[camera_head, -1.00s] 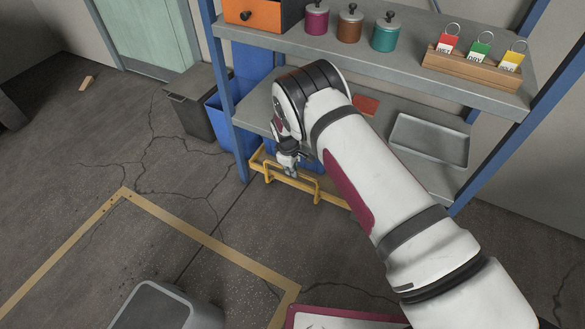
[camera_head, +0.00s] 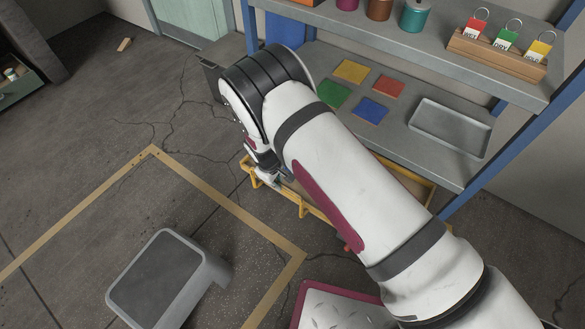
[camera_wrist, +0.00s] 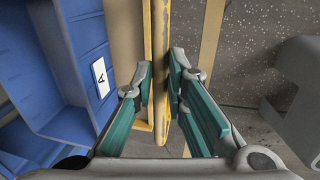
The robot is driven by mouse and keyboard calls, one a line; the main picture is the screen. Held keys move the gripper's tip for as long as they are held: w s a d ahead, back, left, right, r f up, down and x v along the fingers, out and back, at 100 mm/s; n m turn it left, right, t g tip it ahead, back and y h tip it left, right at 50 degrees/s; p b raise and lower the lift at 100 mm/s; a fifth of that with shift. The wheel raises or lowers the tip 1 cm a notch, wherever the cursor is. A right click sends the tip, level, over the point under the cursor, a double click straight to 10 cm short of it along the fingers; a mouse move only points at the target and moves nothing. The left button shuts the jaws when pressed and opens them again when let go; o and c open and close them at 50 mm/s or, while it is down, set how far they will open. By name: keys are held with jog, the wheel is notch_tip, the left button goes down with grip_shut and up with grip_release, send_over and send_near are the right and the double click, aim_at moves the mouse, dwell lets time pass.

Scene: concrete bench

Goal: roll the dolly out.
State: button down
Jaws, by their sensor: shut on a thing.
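The dolly is a low yellow-framed platform (camera_head: 425,188) at floor level by the front of the shelf's underside. My arm hides much of it in the head view. Its yellow handle bar (camera_head: 303,208) faces the room. My gripper (camera_head: 270,181) is down at this bar. In the wrist view, the teal-padded fingers (camera_wrist: 161,78) lie on both sides of the yellow bar (camera_wrist: 161,30), closed on it. A blue bin (camera_wrist: 75,60) with a white label "A" stands beside the bar, over the tan deck (camera_wrist: 125,35); the frames do not clearly show what it rests on.
A grey stool (camera_head: 165,280) stands inside the tan tape outline (camera_head: 215,190) on the cracked floor. Floor between dolly and stool is clear. The grey shelf (camera_head: 440,165) with blue posts holds coloured squares and a grey tray (camera_head: 450,128).

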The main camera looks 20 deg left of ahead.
jog(key=s+a, duration=0.3)
jog(key=s, duration=0.6)
jog(key=s+a+p, duration=0.1)
jog(key=s+a, duration=0.2)
jog(key=s, duration=0.6)
jog(key=shift+s+a, duration=0.2)
jog(key=shift+a, duration=0.2)
jog(key=c, duration=1.6)
grip_release()
jog(key=shift+r, duration=0.1)
notch_tip(320, 180, up, 12)
jog(key=s, duration=0.2)
jog(key=shift+s+a+f, duration=0.15)
jog(key=shift+a+f, duration=0.05)
jog(key=shift+a, duration=0.2)
